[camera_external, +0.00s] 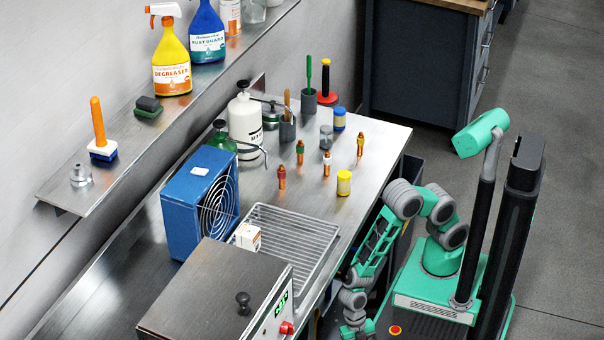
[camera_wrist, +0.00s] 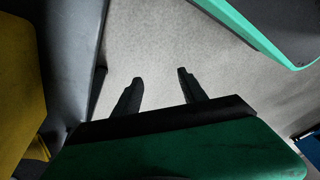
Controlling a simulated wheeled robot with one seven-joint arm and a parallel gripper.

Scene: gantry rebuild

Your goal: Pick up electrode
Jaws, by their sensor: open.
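Several small upright copper-coloured electrodes stand on the steel bench in the external view. One has a red band (camera_external: 281,177), one a green band (camera_external: 300,152), one a white band (camera_external: 326,163) and one a yellow band (camera_external: 360,145). My gripper (camera_wrist: 160,76) shows in the wrist view with two dark fingers apart and nothing between them, over bare grey floor. In the external view my arm hangs down beside the bench's front edge, well below and nearer than the electrodes. The fingertips cannot be made out there.
The bench (camera_external: 375,190) also bears a yellow can (camera_external: 344,183), a wire rack (camera_external: 300,228), a blue fan (camera_external: 185,215), a steel box oven (camera_external: 200,300) and a white bottle (camera_external: 245,125). A shelf (camera_external: 130,145) runs behind. Open floor (camera_external: 560,200) lies to the right.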

